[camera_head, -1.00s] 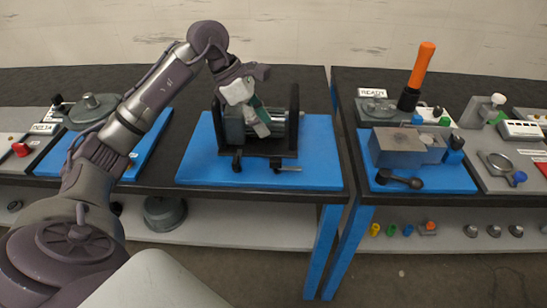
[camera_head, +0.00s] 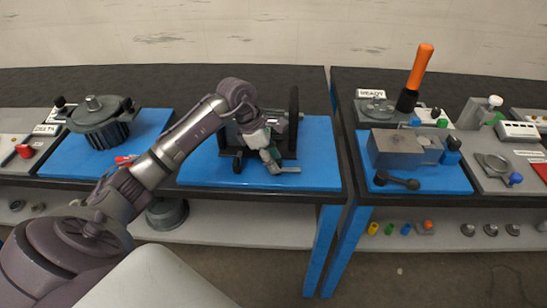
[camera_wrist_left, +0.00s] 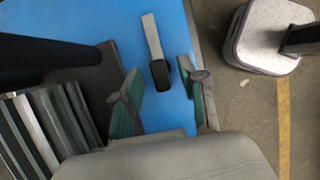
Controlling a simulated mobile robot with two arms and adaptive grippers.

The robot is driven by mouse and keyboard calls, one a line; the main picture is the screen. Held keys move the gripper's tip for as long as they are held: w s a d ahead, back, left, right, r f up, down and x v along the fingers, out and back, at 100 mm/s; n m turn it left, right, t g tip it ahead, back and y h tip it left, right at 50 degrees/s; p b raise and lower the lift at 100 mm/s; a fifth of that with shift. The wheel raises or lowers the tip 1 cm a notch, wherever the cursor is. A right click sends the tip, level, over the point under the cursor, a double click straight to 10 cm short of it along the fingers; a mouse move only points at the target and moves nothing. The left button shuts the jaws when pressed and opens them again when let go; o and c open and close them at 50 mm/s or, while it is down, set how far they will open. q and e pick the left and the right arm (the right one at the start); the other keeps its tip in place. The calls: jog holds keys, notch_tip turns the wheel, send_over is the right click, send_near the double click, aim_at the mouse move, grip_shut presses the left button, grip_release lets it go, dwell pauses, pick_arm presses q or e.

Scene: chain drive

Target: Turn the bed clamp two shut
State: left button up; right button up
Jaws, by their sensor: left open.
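Two small clamps sit at the front of the black fixture (camera_head: 294,125) on the blue mat. The left one (camera_head: 237,164) has a dark body. The right one has a pale flat handle (camera_head: 288,169) pointing right, partly hidden by my gripper. No label tells which is bed clamp two. My left gripper (camera_head: 270,163) is open at the right clamp. In the left wrist view, its green-padded fingers (camera_wrist_left: 160,92) stand on both sides of the clamp's dark knob (camera_wrist_left: 160,74), apart from it. The pale handle (camera_wrist_left: 151,36) reaches away beyond the fingertips. My right gripper is not seen.
The blue mat (camera_head: 318,150) is clear right of the fixture. A dark upright plate (camera_wrist_left: 40,62) and a ribbed cylinder (camera_wrist_left: 40,130) are close left of the gripper. A grey motor-like unit (camera_head: 105,122) stands on the left mat; a gap separates the right table.

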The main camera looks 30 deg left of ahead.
pick_arm(q)
jog(key=shift+f, duration=0.2)
jog(key=shift+c, duration=0.2)
grip_shut()
